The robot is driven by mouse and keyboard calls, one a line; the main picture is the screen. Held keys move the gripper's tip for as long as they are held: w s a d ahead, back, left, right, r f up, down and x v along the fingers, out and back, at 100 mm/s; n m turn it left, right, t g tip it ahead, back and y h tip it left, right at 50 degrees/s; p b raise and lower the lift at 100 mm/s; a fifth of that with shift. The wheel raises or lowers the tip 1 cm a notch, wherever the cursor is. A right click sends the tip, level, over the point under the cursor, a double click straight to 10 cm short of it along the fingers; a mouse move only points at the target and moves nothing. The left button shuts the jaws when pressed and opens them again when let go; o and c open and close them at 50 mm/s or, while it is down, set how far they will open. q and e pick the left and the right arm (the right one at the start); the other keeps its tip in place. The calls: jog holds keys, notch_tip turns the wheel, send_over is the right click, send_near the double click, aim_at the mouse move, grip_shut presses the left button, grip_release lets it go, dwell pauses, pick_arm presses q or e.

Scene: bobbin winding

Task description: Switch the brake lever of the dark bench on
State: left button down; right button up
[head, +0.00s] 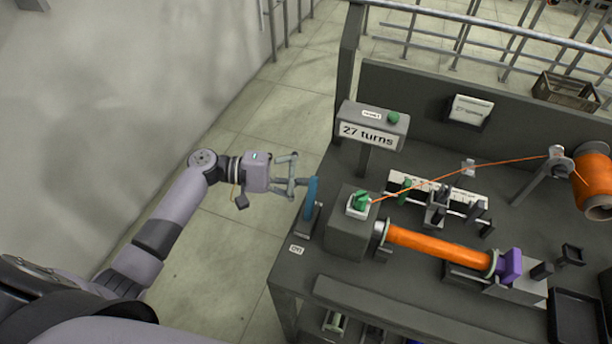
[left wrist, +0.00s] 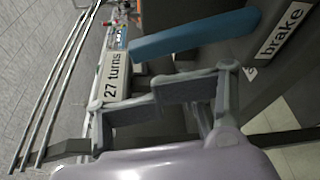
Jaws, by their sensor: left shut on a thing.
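The blue brake lever (head: 311,200) stands upright at the left edge of the dark bench (head: 345,275). In the left wrist view, the blue lever (left wrist: 195,36) crosses just beyond my left fingers (left wrist: 155,95), and the exact contact is hard to see. A "brake" label (left wrist: 283,30) lies beside the lever there. A small white label (head: 296,249) is on the bench near the lever's foot. My right gripper is not in view.
A "27 turns" sign (head: 367,132) stands behind the lever. A grey block with a green knob (head: 360,200) is just right of it. An orange winding (head: 438,248) and orange wire spool (head: 594,184) are farther right. The floor (head: 225,240) left of the bench is clear.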

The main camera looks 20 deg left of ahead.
pick_arm(q)
jog(key=shift+s+r+m+b, duration=0.1)
jog(key=shift+s+m+b, duration=0.3)
jog(key=shift+b, duration=0.1)
jog(key=shift+s+r+m+h+b, duration=0.4)
jog(key=shift+s+m+b, duration=0.15)
jog(key=shift+m+b, duration=0.3)
dwell(1.0)
